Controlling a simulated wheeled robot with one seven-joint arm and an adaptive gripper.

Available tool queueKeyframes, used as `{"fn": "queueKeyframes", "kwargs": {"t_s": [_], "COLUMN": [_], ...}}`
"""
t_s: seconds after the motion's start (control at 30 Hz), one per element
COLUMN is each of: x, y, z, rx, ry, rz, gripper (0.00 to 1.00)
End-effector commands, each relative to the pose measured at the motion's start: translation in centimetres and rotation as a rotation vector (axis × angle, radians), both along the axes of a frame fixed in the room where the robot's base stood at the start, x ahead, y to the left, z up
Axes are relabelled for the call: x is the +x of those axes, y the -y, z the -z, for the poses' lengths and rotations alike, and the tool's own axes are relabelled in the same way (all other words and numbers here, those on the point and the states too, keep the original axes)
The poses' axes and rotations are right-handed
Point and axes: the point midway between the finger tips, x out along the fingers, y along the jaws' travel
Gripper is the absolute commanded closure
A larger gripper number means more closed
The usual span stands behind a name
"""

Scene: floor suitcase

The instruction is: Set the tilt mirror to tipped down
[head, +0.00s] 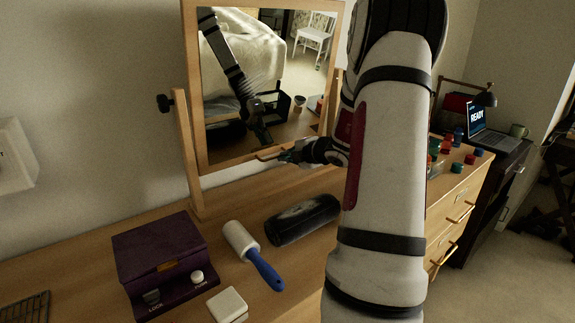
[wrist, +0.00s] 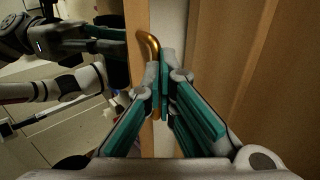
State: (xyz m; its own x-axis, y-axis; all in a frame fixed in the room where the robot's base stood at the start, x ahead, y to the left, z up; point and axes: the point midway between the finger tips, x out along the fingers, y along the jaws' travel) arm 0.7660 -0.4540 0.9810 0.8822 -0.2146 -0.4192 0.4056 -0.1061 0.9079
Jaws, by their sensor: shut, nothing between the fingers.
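The tilt mirror (head: 191,75) is a wooden-framed glass between two upright posts on the dresser in the head view. A small brass handle (wrist: 152,45) on the frame's lower edge shows in the wrist view. My gripper (head: 284,158) is at the mirror's lower edge in the head view. In the wrist view my gripper (wrist: 163,85) has its green fingers shut together right by the handle, with nothing between them. They hide part of the handle; contact is unclear.
On the dresser are a purple box (head: 160,252), a lint roller (head: 241,240), a dark cylindrical case (head: 302,220) and a white block (head: 228,305). Several coloured pieces lie at the right, with a laptop (head: 492,125) beyond.

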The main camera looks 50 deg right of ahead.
Motion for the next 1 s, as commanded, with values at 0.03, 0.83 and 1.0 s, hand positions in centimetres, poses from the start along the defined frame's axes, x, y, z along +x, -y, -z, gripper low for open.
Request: {"fn": "queueKeyframes", "kwargs": {"t_s": [0.03, 0.83, 1.0], "x": [0.6, 4.2, 4.2], "y": [0.1, 1.2, 1.2], "z": [0.5, 0.3, 0.2], "rx": [-0.005, -0.054, -0.054], "ry": [0.018, 0.203, 0.203], "rz": [0.000, 0.002, 0.002], "gripper": [1.00, 1.00, 1.00]}}
